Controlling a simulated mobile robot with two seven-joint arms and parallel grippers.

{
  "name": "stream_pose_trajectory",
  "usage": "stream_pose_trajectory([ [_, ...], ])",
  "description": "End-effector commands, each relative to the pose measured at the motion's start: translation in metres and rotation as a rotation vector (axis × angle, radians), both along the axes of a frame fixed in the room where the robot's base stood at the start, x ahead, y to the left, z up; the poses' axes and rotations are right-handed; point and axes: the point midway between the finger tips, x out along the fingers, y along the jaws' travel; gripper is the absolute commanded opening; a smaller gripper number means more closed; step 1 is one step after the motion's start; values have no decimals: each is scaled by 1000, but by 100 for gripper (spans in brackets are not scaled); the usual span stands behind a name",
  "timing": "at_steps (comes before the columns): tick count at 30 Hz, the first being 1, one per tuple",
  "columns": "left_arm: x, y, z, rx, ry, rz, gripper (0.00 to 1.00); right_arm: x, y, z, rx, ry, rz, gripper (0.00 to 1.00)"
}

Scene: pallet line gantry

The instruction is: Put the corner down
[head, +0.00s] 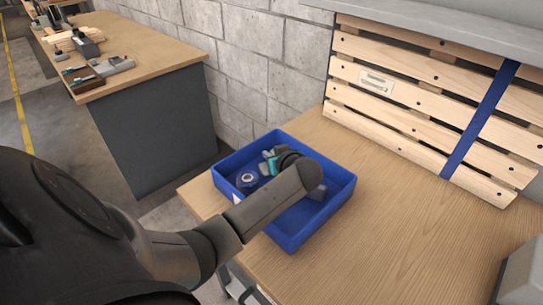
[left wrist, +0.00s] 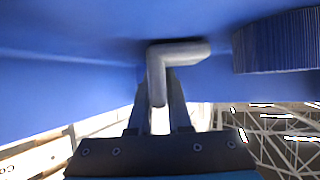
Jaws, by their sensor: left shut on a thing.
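My left gripper (head: 267,167) reaches down into a blue bin (head: 336,201) on the wooden table. In the left wrist view, its two fingers (left wrist: 162,100) are shut on the corner (left wrist: 180,53), a grey L-shaped piece. The corner is close to the blue surface of the bin; I cannot tell whether it touches. In the head view my own arm covers much of the bin, and the corner is not clear there. My right gripper is in neither view.
A slatted wooden panel (head: 420,100) stands behind the table.

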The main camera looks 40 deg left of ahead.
Motion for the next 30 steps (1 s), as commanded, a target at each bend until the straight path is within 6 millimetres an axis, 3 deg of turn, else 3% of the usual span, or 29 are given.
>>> stream_pose_trajectory([
  [10, 0, 0, -3, 0, 0, 0, 0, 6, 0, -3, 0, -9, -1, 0],
  [11, 0, 0, -3, 0, 0, 0, 18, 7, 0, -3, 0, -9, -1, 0],
  [19, 0, 0, -2, 1, 0, 0, 47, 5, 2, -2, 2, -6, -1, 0],
  [30, -1, -4, 5, -1, -1, -3, 47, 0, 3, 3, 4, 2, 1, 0],
])
